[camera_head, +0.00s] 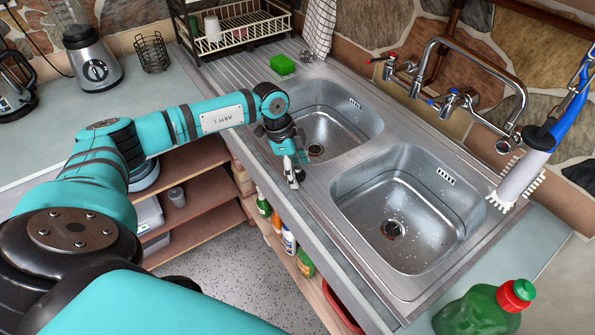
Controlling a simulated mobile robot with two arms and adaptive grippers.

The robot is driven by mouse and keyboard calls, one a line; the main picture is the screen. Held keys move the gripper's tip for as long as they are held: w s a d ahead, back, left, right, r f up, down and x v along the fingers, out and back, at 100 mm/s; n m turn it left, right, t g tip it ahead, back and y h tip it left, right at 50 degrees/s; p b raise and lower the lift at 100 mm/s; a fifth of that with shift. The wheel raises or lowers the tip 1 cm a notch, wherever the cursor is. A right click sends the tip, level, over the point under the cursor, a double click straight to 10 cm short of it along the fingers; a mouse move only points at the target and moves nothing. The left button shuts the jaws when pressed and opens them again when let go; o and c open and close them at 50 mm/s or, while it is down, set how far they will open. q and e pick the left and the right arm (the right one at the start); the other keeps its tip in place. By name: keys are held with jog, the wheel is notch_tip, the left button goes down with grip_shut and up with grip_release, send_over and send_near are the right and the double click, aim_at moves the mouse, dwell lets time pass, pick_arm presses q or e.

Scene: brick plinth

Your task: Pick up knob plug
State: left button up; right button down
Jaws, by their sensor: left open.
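My left gripper (294,182) points down at the front rim of the steel sink unit (318,190), in front of the divider between the two basins. It is open, and I see nothing held in it. I cannot clearly make out a knob plug; a small shiny metal piece (307,57) lies on the drainboard behind the green sponge (283,65) and may be it. Any small thing right at the fingertips is too small to tell or hidden by them. My right gripper is out of view.
The left basin (335,115) and right basin (400,195) look empty. Taps (455,100) stand behind them. A dish rack (240,30) is at the back left, a blue-handled brush (525,170) at right, a green bottle (480,310) at front right. Open shelves lie below the counter.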

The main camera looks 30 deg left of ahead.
pick_arm(q)
jog(key=c, duration=1.3)
jog(key=shift+r, duration=0.15)
